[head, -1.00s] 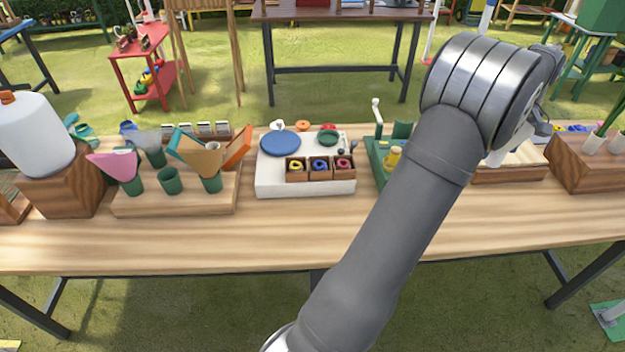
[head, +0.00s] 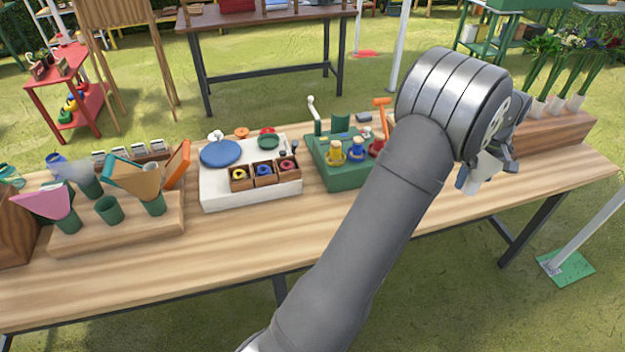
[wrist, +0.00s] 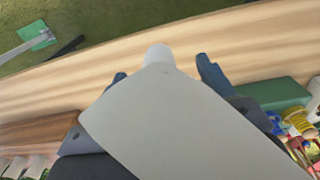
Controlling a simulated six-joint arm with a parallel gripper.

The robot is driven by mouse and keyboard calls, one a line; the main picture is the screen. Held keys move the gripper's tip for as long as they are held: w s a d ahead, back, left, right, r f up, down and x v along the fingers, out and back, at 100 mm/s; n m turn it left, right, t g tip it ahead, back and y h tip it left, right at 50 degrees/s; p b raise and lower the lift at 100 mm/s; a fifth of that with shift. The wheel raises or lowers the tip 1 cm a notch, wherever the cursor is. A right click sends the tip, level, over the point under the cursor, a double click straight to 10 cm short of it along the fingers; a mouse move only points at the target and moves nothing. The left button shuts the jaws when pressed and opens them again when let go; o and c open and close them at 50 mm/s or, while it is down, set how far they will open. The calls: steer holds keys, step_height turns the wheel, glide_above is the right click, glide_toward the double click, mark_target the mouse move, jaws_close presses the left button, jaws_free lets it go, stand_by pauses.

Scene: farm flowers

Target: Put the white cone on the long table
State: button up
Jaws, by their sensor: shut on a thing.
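The white cone (wrist: 165,115) is held in my gripper (wrist: 160,72). In the wrist view its wide end is close to the camera and its narrow tip points away, between the two blue fingertips. In the head view the white cone (head: 485,172) shows partly below my wrist at the right, with the arm hiding some of it. The long table (head: 235,255) is pale wood and lies under the gripper, towards its right end. The cone appears above the tabletop; I cannot tell the exact height.
A white board (head: 225,190) and a rack of paper cones (head: 70,235) stand further left. The table's front strip is clear.

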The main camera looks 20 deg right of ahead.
steer(key=shift+w+f, duration=0.3)
steer(key=shift+f, duration=0.15)
steer(key=shift+w+a+f, duration=0.25)
steer(key=shift+w+f, duration=1.5)
steer(key=shift+w, duration=0.1)
steer(key=shift+w+a+f, duration=0.25)
steer(key=shift+w+f, duration=1.55)
steer(key=shift+w, duration=0.05)
steer(key=shift+w+a+f, duration=0.25)
steer(key=shift+w+f, duration=1.5)
steer(key=shift+w, duration=0.1)
steer(key=shift+f, duration=0.1)
steer(key=shift+f, duration=0.1)
steer(key=o, duration=1)
